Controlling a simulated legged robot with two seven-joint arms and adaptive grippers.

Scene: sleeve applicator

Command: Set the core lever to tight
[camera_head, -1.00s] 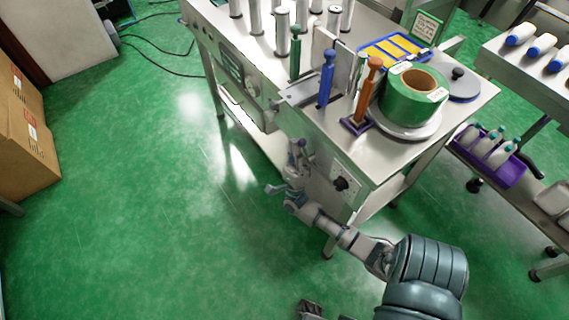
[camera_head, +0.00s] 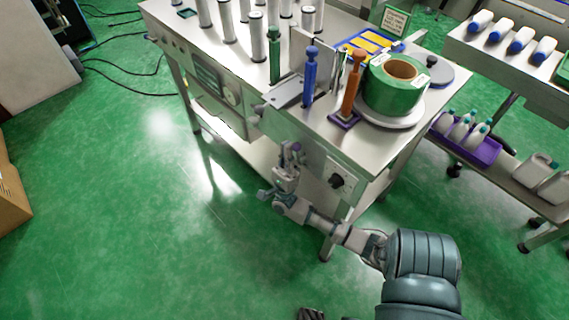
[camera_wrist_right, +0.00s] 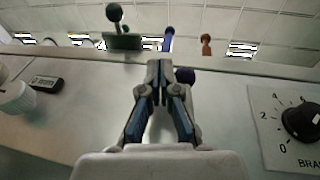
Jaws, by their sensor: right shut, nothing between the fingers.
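A small purple knob (camera_wrist_right: 185,75), which may be the end of the core lever, shows just behind my right fingertips in the wrist view. It also shows in the head view (camera_head: 296,147), at the front face of the steel machine table (camera_head: 330,133). The lever's arm and any setting marks are hidden by my gripper. My right gripper (camera_head: 288,162) is at this front face, fingers up, just below the knob. In the wrist view its fingers (camera_wrist_right: 160,68) are together and empty; I cannot tell whether they touch the knob. My left gripper is not clearly in view.
A black brake dial (camera_wrist_right: 300,121) with numbers is right of my gripper. A white knob (camera_wrist_right: 16,98) is at the left. Blue (camera_head: 310,75) and orange (camera_head: 353,82) handles and a green roll (camera_head: 394,87) stand on the table. The floor in front is clear.

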